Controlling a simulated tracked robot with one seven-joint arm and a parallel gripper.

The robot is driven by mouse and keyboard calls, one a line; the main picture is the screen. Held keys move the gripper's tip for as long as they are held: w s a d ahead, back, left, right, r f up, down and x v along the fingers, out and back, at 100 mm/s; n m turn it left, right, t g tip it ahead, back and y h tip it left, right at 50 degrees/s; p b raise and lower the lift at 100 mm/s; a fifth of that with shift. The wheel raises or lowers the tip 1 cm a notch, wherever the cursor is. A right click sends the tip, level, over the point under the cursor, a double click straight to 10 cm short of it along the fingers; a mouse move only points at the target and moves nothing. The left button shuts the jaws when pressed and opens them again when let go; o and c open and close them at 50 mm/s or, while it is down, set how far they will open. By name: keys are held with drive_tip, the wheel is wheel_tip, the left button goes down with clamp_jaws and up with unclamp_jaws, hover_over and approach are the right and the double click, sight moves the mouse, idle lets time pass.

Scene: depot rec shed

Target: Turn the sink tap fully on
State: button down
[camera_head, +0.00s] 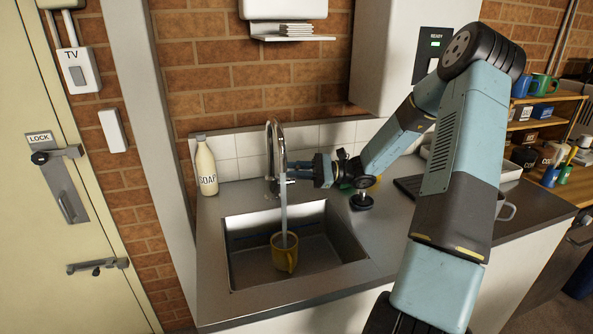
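The sink tap (270,150) is a chrome gooseneck at the back of the steel sink (240,275). A stream of water (284,215) runs down from its spout into a yellow mug (283,260) standing in the basin. My gripper (291,174) reaches in from the right, with its fingertips close beside the tap's base, partly behind the water stream. I cannot tell whether the fingers touch the tap's handle, or whether they are open or shut. The handle is mostly hidden by the fingers and the water.
A cream soap bottle (206,168) stands on the counter left of the tap. A small dark-based object (361,202) is on the counter below my wrist. A white wall unit (387,60) hangs above my forearm. A shelf with mugs (543,85) is at the right.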

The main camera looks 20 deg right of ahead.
drive_tip(key=c, duration=1.2)
unclamp_jaws()
drive_tip(key=s+d+f, duration=0.1)
drive_tip(key=d, duration=0.6)
drive_tip(key=shift+d, duration=0.25)
drive_tip(key=shift+o, duration=0.4)
